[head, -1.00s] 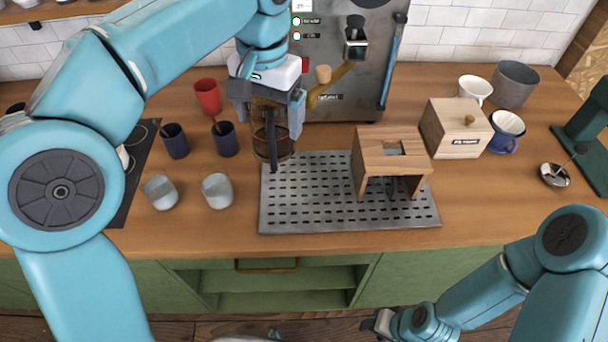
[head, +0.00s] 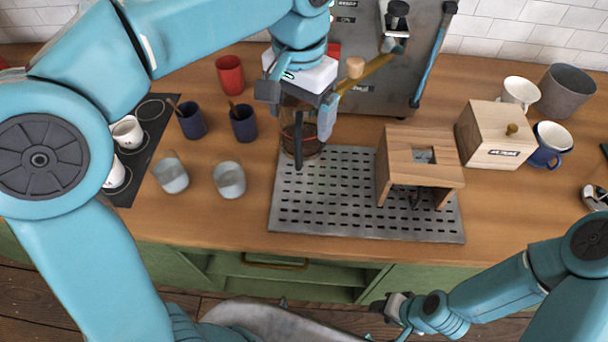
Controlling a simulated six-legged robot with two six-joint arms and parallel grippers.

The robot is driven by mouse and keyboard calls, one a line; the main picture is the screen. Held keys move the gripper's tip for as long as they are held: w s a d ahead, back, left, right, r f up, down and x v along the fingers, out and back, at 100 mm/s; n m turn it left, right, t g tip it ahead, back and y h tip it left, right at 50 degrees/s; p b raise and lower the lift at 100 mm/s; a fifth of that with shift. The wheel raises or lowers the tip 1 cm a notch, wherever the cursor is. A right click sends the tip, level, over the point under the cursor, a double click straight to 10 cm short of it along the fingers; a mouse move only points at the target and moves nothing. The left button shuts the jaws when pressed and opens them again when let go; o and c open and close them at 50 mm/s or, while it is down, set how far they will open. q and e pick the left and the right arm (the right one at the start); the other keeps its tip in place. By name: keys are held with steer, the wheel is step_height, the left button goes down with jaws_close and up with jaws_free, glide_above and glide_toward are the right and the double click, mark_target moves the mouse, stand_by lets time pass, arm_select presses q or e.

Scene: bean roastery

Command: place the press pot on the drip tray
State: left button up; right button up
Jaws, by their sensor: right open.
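The press pot (head: 301,132) is a glass pot with brown contents and a black handle facing me. My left gripper (head: 298,103) comes down from above with its fingers on either side of the pot's upper part and holds it upright. The pot is over the back left corner of the drip tray (head: 322,212), a grey slotted metal plate on the counter. I cannot tell whether its base touches the tray. My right gripper (head: 388,309) is open and empty, low in front of the counter.
A wooden stand (head: 420,160) occupies the tray's right part; its front left is bare. Two glasses (head: 229,180), blue cups (head: 244,124) and a red cup (head: 230,75) stand to the left. A coffee machine (head: 375,60) is behind, a wooden box (head: 495,135) right.

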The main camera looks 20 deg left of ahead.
arm_select(q)
step_height(320, 180, down, 18)
steer(key=shift+f, duration=0.1)
steer(key=shift+f+b, duration=0.15)
steer(key=shift+b, duration=0.15)
steer(key=o, duration=1)
steer(key=shift+o, duration=0.4)
